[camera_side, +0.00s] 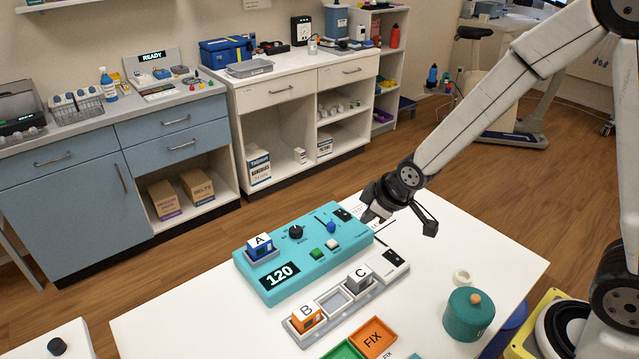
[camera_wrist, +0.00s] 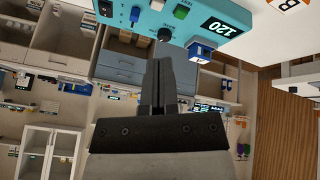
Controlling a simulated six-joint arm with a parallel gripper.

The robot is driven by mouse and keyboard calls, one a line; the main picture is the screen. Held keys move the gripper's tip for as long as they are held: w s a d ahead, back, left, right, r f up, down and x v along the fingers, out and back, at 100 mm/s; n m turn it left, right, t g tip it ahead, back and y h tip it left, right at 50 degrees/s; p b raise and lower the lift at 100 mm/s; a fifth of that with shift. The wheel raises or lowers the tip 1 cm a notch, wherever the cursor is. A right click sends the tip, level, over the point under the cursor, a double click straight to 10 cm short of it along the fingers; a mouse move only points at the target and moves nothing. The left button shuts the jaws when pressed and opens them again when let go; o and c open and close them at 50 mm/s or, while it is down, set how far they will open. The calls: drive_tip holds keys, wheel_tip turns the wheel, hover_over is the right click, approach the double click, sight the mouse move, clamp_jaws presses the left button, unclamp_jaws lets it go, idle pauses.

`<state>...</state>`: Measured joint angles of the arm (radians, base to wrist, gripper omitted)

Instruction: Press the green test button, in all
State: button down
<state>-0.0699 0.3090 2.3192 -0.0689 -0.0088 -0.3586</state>
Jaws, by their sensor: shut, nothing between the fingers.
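The teal console (camera_side: 340,247) lies on the white table. Its green button (camera_side: 316,253) sits beside a white button (camera_side: 332,243), and its display reads 120. My gripper (camera_side: 369,216) is shut and empty, just above or beside the console's right end, apart from the green button; I cannot tell whether it touches the console. In the wrist view my fingers (camera_wrist: 159,68) are together and nothing is between them. The green button (camera_wrist: 181,11) shows there near the top edge, beyond the fingertips and to their right.
A black knob (camera_side: 296,232), a blue lever (camera_side: 331,227) and blue block A (camera_side: 261,246) are on the console. A grey tray (camera_side: 361,308) in front holds orange block B (camera_side: 306,317) and grey block C (camera_side: 358,280). A teal lidded pot (camera_side: 469,316) stands at right.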

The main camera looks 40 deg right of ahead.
sight(320, 253)
drive_tip(key=w+a+f+n+t+y, duration=0.1)
drive_tip(key=w+a+f+n+t, duration=0.2)
drive_tip(key=w, duration=0.6)
drive_tip(key=a+n, duration=0.2)
drive_tip(key=shift+w+n+y, duration=0.3)
drive_tip(key=shift+n, duration=0.1)
drive_tip(key=shift+f, duration=0.15)
drive_tip(key=shift+f, duration=4.3)
drive_tip(key=shift+f, duration=0.9)
drive_tip(key=shift+r, duration=0.9)
drive_tip(key=shift+r, duration=0.1)
